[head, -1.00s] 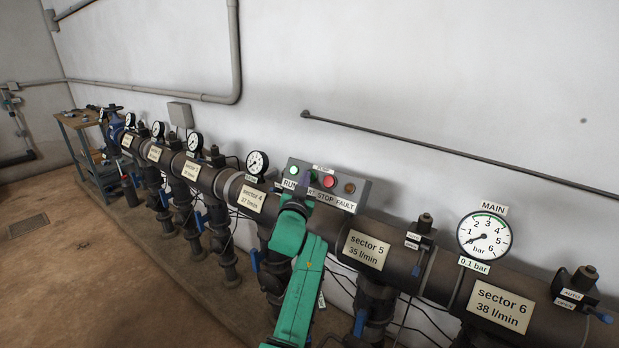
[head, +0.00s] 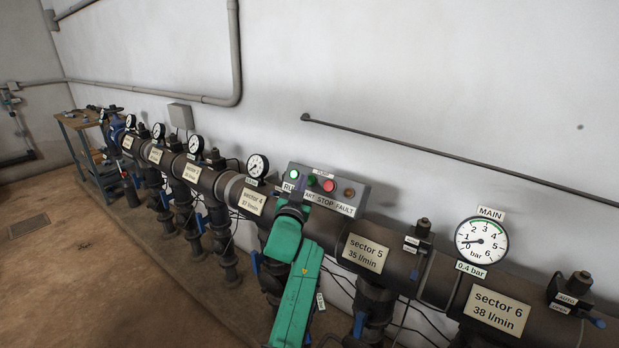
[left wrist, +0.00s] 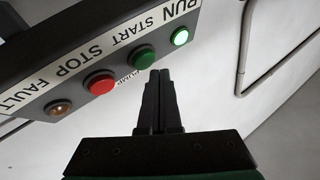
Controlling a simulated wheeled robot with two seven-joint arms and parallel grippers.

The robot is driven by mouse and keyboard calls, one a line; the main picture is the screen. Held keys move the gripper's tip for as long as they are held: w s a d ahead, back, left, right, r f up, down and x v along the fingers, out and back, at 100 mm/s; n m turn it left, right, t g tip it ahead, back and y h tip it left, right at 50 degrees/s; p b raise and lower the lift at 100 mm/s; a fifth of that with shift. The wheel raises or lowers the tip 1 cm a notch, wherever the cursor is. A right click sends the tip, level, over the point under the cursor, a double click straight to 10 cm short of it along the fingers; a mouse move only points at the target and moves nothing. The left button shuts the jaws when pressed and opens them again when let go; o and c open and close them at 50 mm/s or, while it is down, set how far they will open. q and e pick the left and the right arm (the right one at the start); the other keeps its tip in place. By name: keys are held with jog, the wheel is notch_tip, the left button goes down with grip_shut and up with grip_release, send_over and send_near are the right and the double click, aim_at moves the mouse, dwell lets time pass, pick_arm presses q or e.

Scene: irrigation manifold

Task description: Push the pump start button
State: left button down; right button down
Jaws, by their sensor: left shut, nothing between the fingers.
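The grey pump control panel (head: 363,199) sits behind the pipe in the head view. Its green start button (head: 311,180) lies between the lit RUN lamp (head: 293,174) and the red stop button (head: 328,185). In the left wrist view, the start button (left wrist: 142,57) is beside the lit RUN lamp (left wrist: 180,37). My left gripper (left wrist: 160,76) is shut and empty, its fingertips close to the start button and seemingly apart from it. In the head view my green left arm partly covers the panel's lower left labels. My right gripper is not in view.
The main gauge (head: 481,241) at the right has a label (head: 471,269) reading 0.4 bar. An amber fault lamp (head: 349,193) looks unlit. The dark manifold pipe (head: 322,231) with sector plates, valves and cables runs below the panel.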

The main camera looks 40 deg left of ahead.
pick_arm(q)
jog(key=s+r+p, duration=0.1)
jog(key=s+p, duration=0.1)
jog(key=s+r+p, duration=0.1)
jog(key=s+p, duration=0.1)
jog(key=p, duration=0.1)
jog(key=shift+s+r, duration=0.15)
jog(key=shift+r, duration=0.05)
dwell(0.8)
